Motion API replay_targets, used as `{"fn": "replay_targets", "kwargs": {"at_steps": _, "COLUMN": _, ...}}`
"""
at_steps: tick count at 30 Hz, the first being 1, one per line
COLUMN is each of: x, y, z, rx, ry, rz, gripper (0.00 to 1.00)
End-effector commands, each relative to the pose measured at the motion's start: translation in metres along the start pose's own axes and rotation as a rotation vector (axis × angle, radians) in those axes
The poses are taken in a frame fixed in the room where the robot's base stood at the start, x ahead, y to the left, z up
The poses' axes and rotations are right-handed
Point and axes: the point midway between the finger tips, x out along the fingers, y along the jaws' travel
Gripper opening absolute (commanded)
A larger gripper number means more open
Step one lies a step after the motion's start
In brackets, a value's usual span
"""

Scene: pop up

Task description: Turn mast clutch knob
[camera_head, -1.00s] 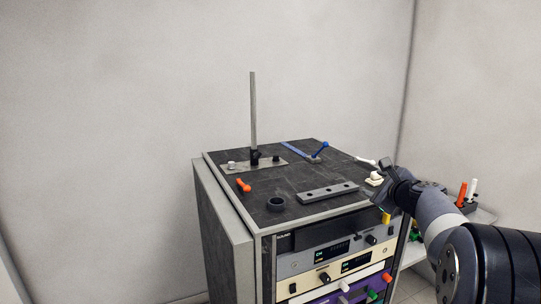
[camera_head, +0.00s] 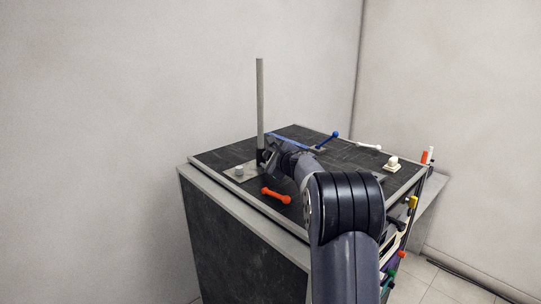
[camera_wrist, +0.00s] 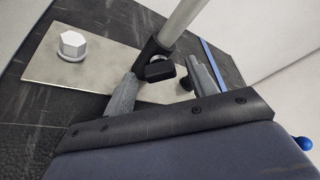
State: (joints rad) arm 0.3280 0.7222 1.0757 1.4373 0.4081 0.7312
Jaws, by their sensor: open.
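A grey mast (camera_head: 260,105) stands upright from a black clamp on a metal plate (camera_wrist: 45,75) on top of the dark cabinet. In the wrist view a black knob (camera_wrist: 159,71) sits at the mast's foot. My gripper (camera_wrist: 162,72) is open, with one finger on each side of this knob. I cannot tell whether either finger touches it. In the head view my gripper (camera_head: 270,157) is beside the mast foot, and my arm hides the knob. A second small dark part (camera_wrist: 187,83) is partly hidden by the right finger.
A pale hex bolt (camera_wrist: 73,43) stands on the plate, left of the mast. An orange handle (camera_head: 275,195) lies close to my arm. A blue lever (camera_head: 328,141) and a white block (camera_head: 392,164) are farther right. My arm covers the front of the cabinet top.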

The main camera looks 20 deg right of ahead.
Motion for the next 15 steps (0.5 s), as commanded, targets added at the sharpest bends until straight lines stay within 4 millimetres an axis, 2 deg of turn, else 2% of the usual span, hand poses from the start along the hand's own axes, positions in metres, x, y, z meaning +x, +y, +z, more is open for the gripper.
{"fn": "replay_targets", "kwargs": {"at_steps": 8, "x": 0.0011, "y": 0.0003, "z": 0.0002, "rx": 0.0, "ry": -0.001, "rz": 0.0, "gripper": 0.55}}
{"fn": "replay_targets", "kwargs": {"at_steps": 15, "x": 0.0009, "y": 0.0003, "z": 0.0003, "rx": 0.0, "ry": -0.001, "rz": 0.0, "gripper": 0.35}}
